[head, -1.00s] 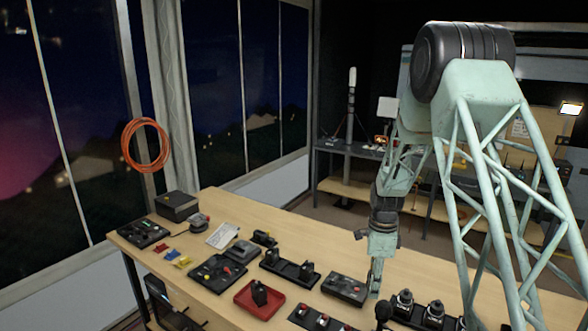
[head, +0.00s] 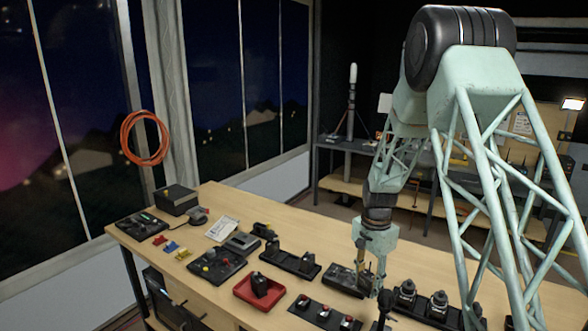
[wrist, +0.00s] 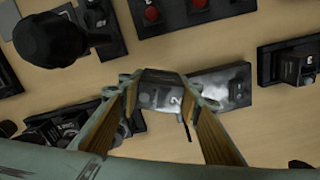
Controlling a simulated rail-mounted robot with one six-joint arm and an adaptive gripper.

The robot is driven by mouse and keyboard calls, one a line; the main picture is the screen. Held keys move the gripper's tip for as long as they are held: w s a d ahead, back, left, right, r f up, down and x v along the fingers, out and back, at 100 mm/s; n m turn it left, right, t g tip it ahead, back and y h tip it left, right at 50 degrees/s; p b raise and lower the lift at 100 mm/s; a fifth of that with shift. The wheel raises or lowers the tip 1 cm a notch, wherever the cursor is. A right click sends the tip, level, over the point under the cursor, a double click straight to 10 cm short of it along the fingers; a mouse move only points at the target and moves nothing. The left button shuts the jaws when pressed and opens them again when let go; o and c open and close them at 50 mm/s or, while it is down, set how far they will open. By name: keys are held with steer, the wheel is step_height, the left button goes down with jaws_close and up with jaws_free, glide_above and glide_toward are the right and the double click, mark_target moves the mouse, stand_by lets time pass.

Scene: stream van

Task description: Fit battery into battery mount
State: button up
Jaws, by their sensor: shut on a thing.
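My gripper (wrist: 160,88) shows in the wrist view with its two tan fingers closed on a dark block bearing a white "2", which looks like the battery (wrist: 160,96). The held block is just above or against the left end of a dark grey panel (wrist: 220,84); I cannot tell whether they touch. I cannot tell for sure that this panel is the battery mount. In the head view my gripper (head: 367,284) points down at the right end of the same panel (head: 338,276). The block there is mostly hidden by the fingers.
A red tray (head: 240,290) holding a black block and a dark two-post stand (head: 277,256) are to the left. A panel with red knobs (head: 318,311) lies in front. A black round-headed post (wrist: 50,38) and a connector row (head: 404,296) are close to my gripper.

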steer(key=n+b, duration=0.1)
steer(key=n, duration=0.1)
steer(key=a+f+n, duration=0.1)
steer(key=n, duration=0.1)
steer(key=s+n+b, duration=0.1)
steer(key=shift+a+f+n+b, duration=0.3)
steer(key=shift+a+f+n, duration=0.05)
steer(key=shift+a+n, duration=0.05)
steer(key=n, duration=0.1)
steer(key=a+f+n+b, duration=0.1)
steer(key=n, duration=0.1)
steer(key=s+n+b, duration=0.1)
steer(key=n, duration=0.1)
steer(key=shift+a+f, duration=0.15)
steer(key=shift+a, duration=0.1)
steer(key=shift+w, duration=0.1)
steer(key=w+r+m, duration=0.3)
steer(key=r, duration=1.1)
steer(key=shift+w, duration=0.2)
steer(key=shift+d, duration=0.1)
